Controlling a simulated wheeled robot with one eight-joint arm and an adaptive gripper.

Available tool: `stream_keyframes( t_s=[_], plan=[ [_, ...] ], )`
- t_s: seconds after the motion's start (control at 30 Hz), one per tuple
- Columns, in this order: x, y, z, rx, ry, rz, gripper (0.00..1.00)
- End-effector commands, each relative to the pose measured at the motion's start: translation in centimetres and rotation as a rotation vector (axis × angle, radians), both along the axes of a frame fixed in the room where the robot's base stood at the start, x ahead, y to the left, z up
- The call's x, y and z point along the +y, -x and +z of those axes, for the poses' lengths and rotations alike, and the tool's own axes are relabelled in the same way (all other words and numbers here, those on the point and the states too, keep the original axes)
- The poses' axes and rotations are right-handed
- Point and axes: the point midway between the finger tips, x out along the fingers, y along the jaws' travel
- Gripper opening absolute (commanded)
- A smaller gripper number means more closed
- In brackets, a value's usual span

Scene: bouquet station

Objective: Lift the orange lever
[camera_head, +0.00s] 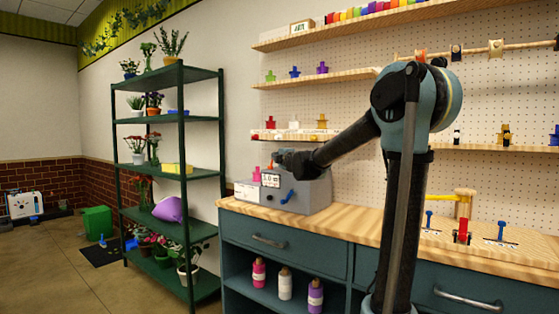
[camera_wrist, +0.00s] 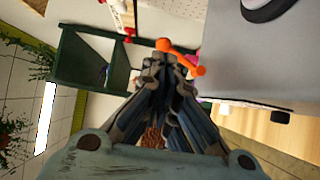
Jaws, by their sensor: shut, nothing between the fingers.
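The orange lever (camera_wrist: 181,56) shows in the wrist view as a thin orange bar with a round knob at its upper left end, beside the grey box (camera_wrist: 245,60). My gripper (camera_wrist: 160,62) is shut and empty, with its fingertips just below and left of the bar. They overlap part of it, and I cannot tell whether they touch it. In the head view my gripper (camera_head: 281,158) is at the upper left of the grey box (camera_head: 312,194) on the counter. The lever is mostly hidden there by my gripper.
A blue lever (camera_head: 287,196) and a pink piece (camera_head: 256,174) are on the box's front and left. The wooden counter (camera_head: 345,226) carries a board with small levers (camera_head: 462,232) at right. A green plant shelf (camera_head: 183,150) stands left.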

Motion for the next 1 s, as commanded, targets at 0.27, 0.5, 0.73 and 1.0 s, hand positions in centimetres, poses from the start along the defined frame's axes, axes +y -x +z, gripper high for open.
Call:
stream_keyframes(
  t_s=[0.27,0.5,0.73,1.0],
  plan=[
    [-1.4,3.7,0.2,0.000,-0.001,0.001,0.00],
    [-2.5,6.5,0.4,0.000,-0.001,0.000,0.00],
    [-3.1,8.1,0.5,0.001,-0.002,0.000,0.00],
    [-3.3,8.6,0.5,0.000,-0.001,0.001,0.00]
  ],
)
